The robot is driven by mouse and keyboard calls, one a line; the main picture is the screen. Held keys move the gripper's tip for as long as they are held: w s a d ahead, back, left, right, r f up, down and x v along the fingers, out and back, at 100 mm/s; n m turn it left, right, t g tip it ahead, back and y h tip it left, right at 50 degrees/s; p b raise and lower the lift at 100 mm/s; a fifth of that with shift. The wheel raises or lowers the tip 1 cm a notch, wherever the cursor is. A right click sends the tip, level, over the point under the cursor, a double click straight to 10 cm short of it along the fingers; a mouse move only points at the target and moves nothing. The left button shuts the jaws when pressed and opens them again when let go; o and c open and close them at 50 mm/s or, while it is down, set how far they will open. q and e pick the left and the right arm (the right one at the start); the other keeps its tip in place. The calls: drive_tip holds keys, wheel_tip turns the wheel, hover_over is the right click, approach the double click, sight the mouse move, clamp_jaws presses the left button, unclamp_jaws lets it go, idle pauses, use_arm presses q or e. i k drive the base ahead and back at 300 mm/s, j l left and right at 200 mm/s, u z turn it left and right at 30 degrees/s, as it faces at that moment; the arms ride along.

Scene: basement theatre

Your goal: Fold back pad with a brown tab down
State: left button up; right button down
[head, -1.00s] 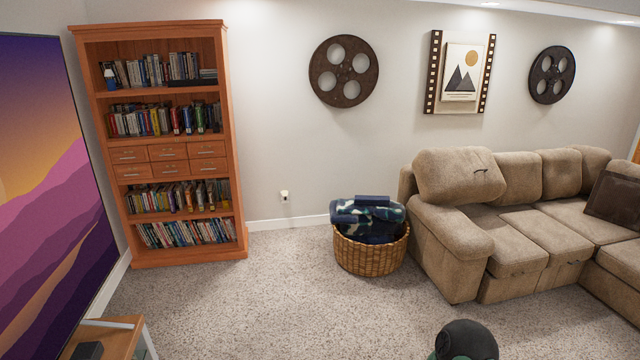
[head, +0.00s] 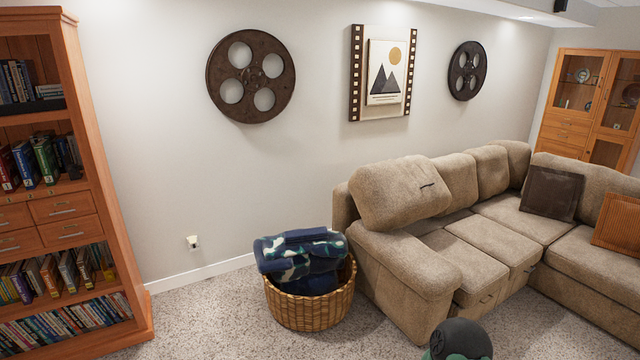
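A beige sectional sofa (head: 478,239) stands at the right. Its nearest back pad (head: 393,188) has a dark brown tab (head: 427,185) on its face and leans tilted over the near end of the sofa, higher than the pads beside it. The other back pads (head: 455,178) stand upright along the wall. Neither gripper is in the head view. A dark rounded shape with green shows at the bottom edge, probably part of me.
A wicker basket (head: 310,309) with folded blankets (head: 298,258) stands against the sofa's left end. A wooden bookshelf (head: 62,200) is at the left. Carpet (head: 230,315) is clear in front. A brown cushion (head: 551,192) and an orange cushion (head: 618,222) lie on the sofa.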

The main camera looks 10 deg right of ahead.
sight(390, 195)
drive_tip(key=i+l+z, duration=0.2)
drive_tip(key=z, duration=0.25)
drive_tip(key=i+z, duration=0.9)
drive_tip(key=i+j+z, duration=0.1)
drive_tip(key=i+z, duration=0.2)
drive_tip(key=z, duration=0.2)
drive_tip(key=i+u, duration=0.15)
drive_tip(key=i, duration=0.3)
drive_tip(key=i+l+u, duration=0.1)
drive_tip(key=i, duration=0.3)
drive_tip(key=i+l+u, duration=0.15)
drive_tip(key=i, duration=0.3)
